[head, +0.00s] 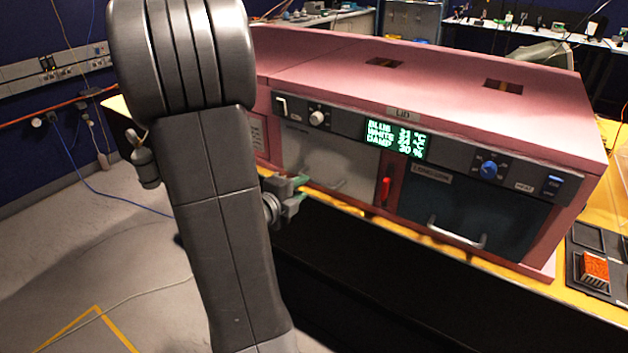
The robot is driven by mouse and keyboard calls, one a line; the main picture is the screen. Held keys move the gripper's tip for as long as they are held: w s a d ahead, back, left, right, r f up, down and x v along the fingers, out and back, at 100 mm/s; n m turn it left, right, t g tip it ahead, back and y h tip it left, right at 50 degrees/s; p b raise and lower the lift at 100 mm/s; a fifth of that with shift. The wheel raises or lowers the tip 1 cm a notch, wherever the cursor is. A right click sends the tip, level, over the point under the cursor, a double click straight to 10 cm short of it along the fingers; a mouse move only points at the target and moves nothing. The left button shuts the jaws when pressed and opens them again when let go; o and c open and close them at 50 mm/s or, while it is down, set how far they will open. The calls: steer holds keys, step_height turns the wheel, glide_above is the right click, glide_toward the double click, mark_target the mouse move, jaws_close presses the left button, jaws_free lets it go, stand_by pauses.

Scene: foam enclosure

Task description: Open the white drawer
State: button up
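The white drawer (328,163) is a pale front panel in the left half of the pink enclosure (430,75). It looks shut. A faint handle seems to show low on its front, but it is too small to tell clearly. My gripper (302,190) is at the lower left of the white drawer in the picture, partly behind my arm. Its two greenish-tipped fingers look apart, with nothing seen between them. I cannot tell whether it touches the drawer.
A dark blue drawer (470,205) with a pale bar handle is on the right, shut. A red handle (385,191) stands between the drawers. Knobs and a green display (395,138) are above. A black tray (590,262) with an orange-topped block is at far right.

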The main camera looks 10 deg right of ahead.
mark_target(313, 182)
steer(key=x, duration=0.6)
steer(key=shift+w+d, duration=0.2)
jaws_close()
